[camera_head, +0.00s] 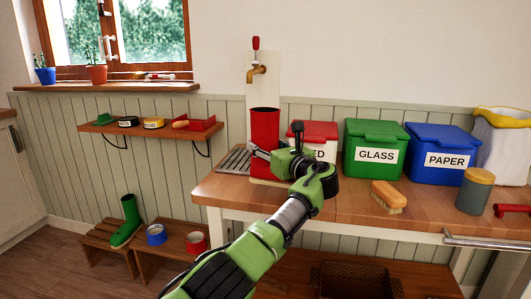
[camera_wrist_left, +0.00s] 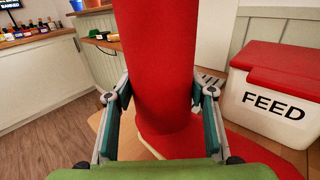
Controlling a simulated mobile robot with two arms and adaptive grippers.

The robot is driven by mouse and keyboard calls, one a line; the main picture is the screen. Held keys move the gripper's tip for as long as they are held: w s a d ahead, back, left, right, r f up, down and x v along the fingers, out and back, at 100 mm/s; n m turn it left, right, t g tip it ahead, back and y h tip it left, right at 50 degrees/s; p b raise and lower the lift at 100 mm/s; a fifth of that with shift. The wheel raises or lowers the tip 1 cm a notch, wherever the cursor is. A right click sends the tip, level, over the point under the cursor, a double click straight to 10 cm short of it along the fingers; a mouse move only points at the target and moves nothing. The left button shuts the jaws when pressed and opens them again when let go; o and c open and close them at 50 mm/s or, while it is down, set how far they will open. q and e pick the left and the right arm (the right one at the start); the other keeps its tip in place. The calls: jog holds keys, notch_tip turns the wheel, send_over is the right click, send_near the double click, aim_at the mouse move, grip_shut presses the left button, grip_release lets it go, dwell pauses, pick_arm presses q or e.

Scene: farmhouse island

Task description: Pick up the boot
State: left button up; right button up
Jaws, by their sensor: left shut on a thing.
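A tall red boot (camera_head: 265,128) stands upright at the left end of the wooden counter, below the tap. My left gripper (camera_head: 262,152) reaches it from the front right and is shut on its shaft. In the left wrist view the red boot (camera_wrist_left: 160,60) fills the middle, with one finger of my left gripper (camera_wrist_left: 163,105) on each side of the shaft. Its foot points right and its pale sole appears to rest on the counter. A green boot (camera_head: 129,218) stands on the low bench at the left. My right gripper is out of view.
Green GLASS (camera_head: 375,135) and blue PAPER (camera_head: 440,137) bins follow. A brush (camera_head: 388,196) and grey canister (camera_head: 474,193) stand in front. A brass tap (camera_head: 257,72) is above the boot. A wall shelf (camera_head: 130,131) hangs left.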

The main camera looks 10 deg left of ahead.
aim_at(262, 130)
pick_arm(q)
jog(key=s+r, duration=0.1)
jog(key=r, duration=0.1)
jog(key=s+r+p, duration=0.1)
jog(key=s, duration=0.1)
jog(key=s+r, duration=0.1)
jog(key=r, duration=0.1)
jog(key=shift+s+d+r, duration=0.15)
jog(key=shift+d+r, duration=0.15)
jog(key=shift+d, duration=0.1)
jog(key=s+d+r+p, duration=0.1)
jog(key=s+d+r, duration=0.1)
jog(key=s, duration=0.6)
jog(key=shift+s+r, duration=0.4)
jog(key=shift+r, duration=0.4)
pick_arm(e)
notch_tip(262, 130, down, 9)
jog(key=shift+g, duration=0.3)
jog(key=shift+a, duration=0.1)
